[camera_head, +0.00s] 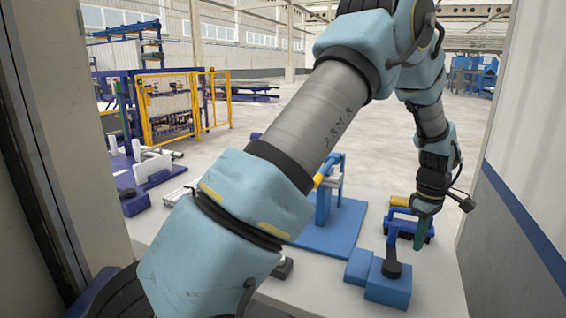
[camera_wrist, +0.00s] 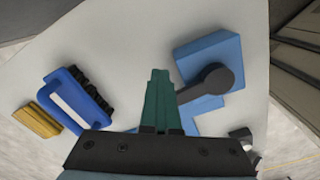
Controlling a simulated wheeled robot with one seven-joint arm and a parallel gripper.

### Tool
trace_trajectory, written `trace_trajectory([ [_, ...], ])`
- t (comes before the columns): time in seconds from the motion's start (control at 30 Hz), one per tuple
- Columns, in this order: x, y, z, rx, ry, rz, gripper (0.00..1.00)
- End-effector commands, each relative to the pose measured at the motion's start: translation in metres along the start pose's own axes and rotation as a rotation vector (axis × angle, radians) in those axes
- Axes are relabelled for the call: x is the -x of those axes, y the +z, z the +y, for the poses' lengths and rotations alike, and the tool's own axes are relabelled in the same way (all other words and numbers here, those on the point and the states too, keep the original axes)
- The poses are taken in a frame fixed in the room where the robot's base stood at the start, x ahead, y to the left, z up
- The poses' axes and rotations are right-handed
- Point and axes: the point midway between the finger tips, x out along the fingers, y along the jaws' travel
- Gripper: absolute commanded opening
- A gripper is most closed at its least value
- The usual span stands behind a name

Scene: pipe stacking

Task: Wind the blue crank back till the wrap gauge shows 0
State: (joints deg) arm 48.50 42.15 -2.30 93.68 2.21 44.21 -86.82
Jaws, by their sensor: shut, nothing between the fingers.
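My gripper (camera_head: 421,234) points down at the right side of the table, its green fingers shut and empty. In the wrist view the fingers (camera_wrist: 158,85) are closed together above the table. Close to them a dark lever (camera_head: 391,256) rises from a round hub on a blue block (camera_head: 388,290). In the wrist view the dark hub (camera_wrist: 216,77) lies right of the fingertips, and its arm reaches toward them; I cannot tell whether they touch. I cannot tell if this is the crank. No wrap gauge reading is legible. My arm hides part of the table.
A blue stand (camera_head: 330,238) with a yellow-orange piece stands left of the block. A pale wall (camera_head: 520,150) borders the right.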

Motion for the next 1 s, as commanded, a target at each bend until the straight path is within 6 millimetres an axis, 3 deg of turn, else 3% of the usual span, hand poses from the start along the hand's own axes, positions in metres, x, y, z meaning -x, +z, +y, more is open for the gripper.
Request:
trace_trajectory([
  [0.3,0.0,-0.032,-0.002,0.0,0.0,0.0,0.0],
  [0.93,0.0,-0.03,-0.002,0.0,0.0,0.0,0.0],
  [1.0,0.0,-0.03,-0.002,0.0,0.0,0.0,0.08],
])
